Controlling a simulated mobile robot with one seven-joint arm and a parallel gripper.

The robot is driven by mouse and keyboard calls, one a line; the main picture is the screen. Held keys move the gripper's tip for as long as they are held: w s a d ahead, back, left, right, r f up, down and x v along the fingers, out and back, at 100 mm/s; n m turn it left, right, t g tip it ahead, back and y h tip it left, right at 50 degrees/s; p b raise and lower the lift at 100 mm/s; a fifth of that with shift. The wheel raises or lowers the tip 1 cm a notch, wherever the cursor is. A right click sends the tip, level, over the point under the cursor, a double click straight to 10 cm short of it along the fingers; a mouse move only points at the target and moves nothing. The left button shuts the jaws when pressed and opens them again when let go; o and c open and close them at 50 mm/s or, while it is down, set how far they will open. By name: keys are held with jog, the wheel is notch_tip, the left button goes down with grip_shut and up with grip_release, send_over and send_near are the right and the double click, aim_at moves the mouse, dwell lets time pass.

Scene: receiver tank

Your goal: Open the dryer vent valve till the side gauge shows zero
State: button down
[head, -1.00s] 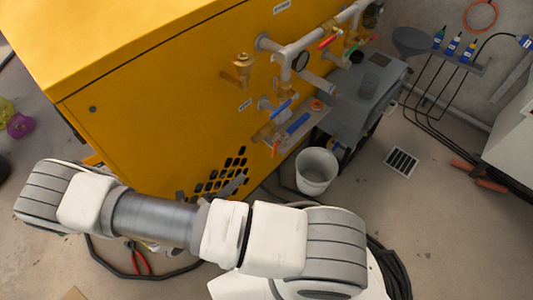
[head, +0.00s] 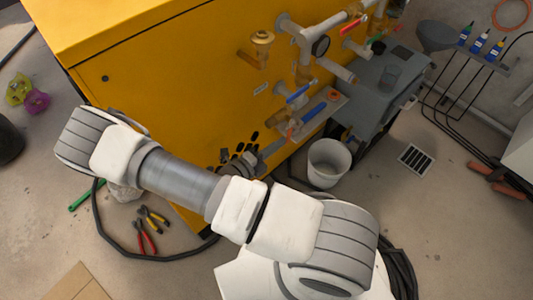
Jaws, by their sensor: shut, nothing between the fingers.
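The yellow machine (head: 190,75) carries pipes and valves on its side. A small round gauge (head: 320,45) sits on the pipework; its reading is too small to tell. Below it are a blue lever (head: 299,92), a longer blue part (head: 314,112) and a small orange-red lever (head: 290,134). A red lever (head: 351,26) is on the upper pipe. I cannot tell which is the dryer vent valve. My gripper (head: 268,150) shows partly past my arm, low by the machine's side, left of the orange-red lever. It is shut and empty; my arm hides its rear.
A white bucket (head: 327,162) stands on the floor below the valves, beside a grey unit (head: 385,85). A brass fitting (head: 262,38) sticks out at upper left. Pliers (head: 146,235) and a black hose (head: 110,238) lie on the floor. Floor right of the bucket is mostly clear.

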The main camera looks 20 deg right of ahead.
jog(key=shift+w+d, duration=0.15)
jog(key=shift+d, duration=0.25)
jog(key=shift+w+d+f+t+h+b, duration=0.15)
jog(key=shift+d+h+b, duration=0.05)
jog(key=shift+d+h, duration=0.25)
jog(key=shift+w+d+f+t+h+b, duration=0.1)
jog(key=shift+d+t+h+b, duration=0.05)
jog(key=shift+d+h, duration=0.25)
